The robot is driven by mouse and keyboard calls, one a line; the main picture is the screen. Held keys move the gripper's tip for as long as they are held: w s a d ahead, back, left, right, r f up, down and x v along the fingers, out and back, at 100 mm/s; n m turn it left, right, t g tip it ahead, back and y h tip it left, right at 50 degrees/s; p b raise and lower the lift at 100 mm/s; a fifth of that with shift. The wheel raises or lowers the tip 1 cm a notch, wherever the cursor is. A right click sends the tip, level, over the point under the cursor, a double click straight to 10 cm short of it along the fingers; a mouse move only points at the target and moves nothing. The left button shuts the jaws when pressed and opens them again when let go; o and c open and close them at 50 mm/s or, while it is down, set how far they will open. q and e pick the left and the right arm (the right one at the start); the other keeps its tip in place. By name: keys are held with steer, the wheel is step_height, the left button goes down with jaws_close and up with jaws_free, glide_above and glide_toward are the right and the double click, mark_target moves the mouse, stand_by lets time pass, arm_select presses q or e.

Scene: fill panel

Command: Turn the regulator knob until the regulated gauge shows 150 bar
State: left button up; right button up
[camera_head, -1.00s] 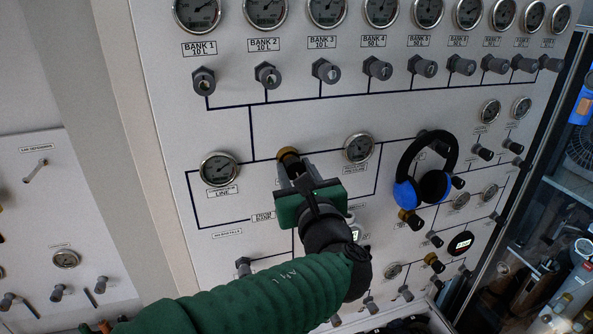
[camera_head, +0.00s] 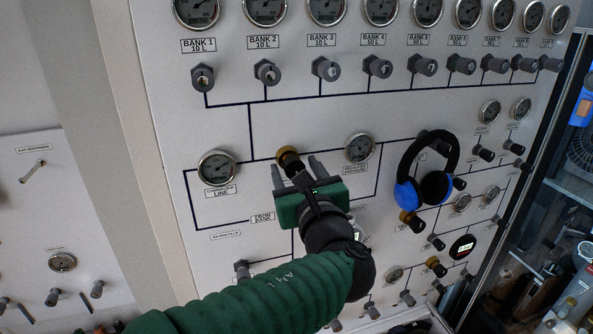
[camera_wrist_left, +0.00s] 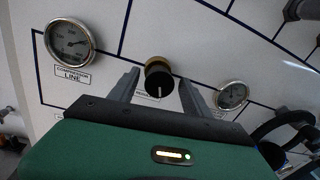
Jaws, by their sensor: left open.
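The regulator knob (camera_head: 288,158), black with a brass collar, is on the panel between two gauges. It also shows in the left wrist view (camera_wrist_left: 159,80), with a white mark on its face. The regulated gauge (camera_head: 359,148) is right of the knob and also in the wrist view (camera_wrist_left: 232,95); its reading is too small to tell. The compressor line gauge (camera_head: 217,168) is on the left. My left gripper (camera_head: 296,170) is open, its fingers apart and pointing at the panel. In the wrist view the knob appears between and beyond the fingertips. My right gripper is not in view.
Blue and black ear defenders (camera_head: 432,178) hang on the panel right of the regulated gauge. A row of bank gauges and valve knobs (camera_head: 204,78) runs above. More small valves and gauges fill the lower right.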

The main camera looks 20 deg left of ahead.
arm_select(q)
steer(key=shift+s+d+f+b, duration=0.1)
steer(key=shift+s+d+b, duration=0.15)
steer(key=shift+s+b, duration=0.1)
steer(key=b+v, duration=0.6)
steer(key=v, duration=1)
steer(key=shift+w, duration=0.1)
stand_by(1.1)
steer(key=shift+m+g+y, duration=0.3)
steer(key=shift+y, duration=0.2)
steer(key=x, duration=1.6)
steer(key=shift+w+d, duration=0.2)
steer(key=shift+d, duration=0.15)
